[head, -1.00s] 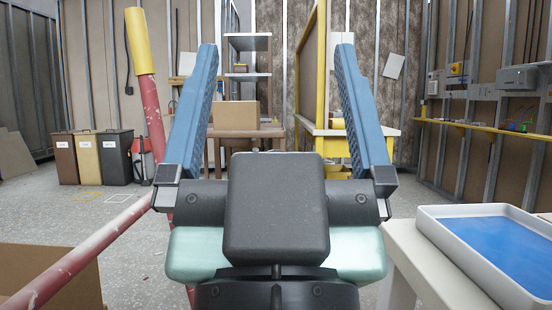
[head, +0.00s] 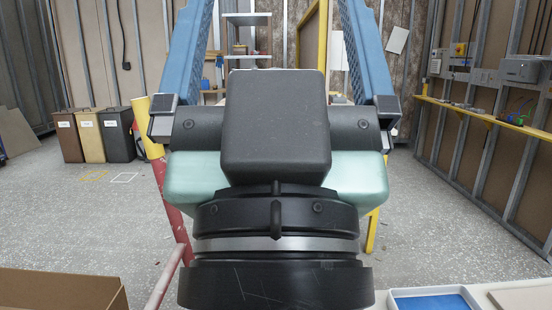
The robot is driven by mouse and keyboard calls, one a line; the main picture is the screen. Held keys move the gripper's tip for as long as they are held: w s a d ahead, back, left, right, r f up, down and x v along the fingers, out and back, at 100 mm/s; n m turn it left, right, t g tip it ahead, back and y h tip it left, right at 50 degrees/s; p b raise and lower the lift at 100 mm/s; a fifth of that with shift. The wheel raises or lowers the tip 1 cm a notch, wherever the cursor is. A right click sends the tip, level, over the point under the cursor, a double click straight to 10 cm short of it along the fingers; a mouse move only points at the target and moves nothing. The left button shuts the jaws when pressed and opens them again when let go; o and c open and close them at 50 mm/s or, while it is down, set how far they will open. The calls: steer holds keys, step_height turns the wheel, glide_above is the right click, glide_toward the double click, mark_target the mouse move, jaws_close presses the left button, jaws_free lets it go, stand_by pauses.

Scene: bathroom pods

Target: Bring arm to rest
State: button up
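My gripper (head: 270,35) fills the middle of the head view, seen from behind. Its two blue ribbed fingers stand far apart and run up past the top edge, so the tips are cut off. Nothing shows between the fingers in the visible part; background shelving shows through the gap. The black wrist and pale green collar of my arm hide much of the floor ahead.
A red post with a yellow top (head: 152,125) stands just left of my arm. A cardboard box (head: 60,290) is at lower left, a blue-bottomed tray (head: 432,299) at lower right. Three bins (head: 93,137) stand at back left. Grey floor is open on both sides.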

step_height(320, 180, up, 27)
steer(key=p, duration=2.5)
